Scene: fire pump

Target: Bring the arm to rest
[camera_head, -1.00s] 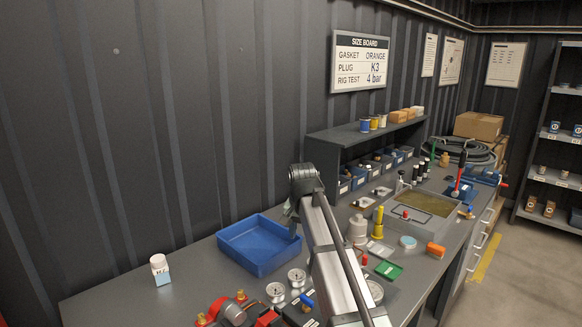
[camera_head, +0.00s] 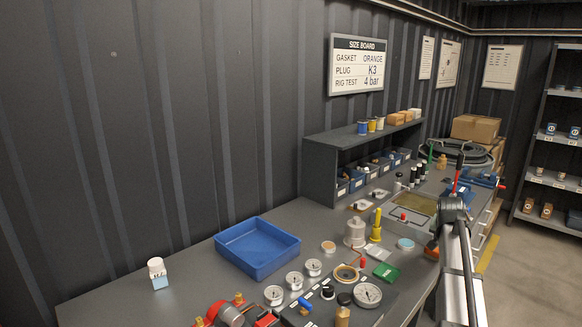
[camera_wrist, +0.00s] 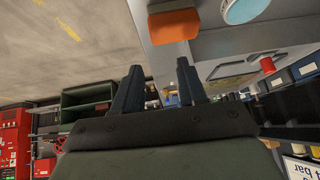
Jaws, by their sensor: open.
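My arm now extends over the right front part of the bench in the head view, with its end by the bench's front edge. In the wrist view my gripper (camera_wrist: 160,90) shows two dark fingers set apart with nothing between them. The gripper is open and empty. An orange block (camera_wrist: 174,25) lies on the bench beyond the fingertips. My arm partly covers the block in the head view. The gripper's fingers cannot be made out clearly in the head view.
A grey shelf unit (camera_head: 320,170) stands behind. Floor at the right (camera_head: 530,270) is clear.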

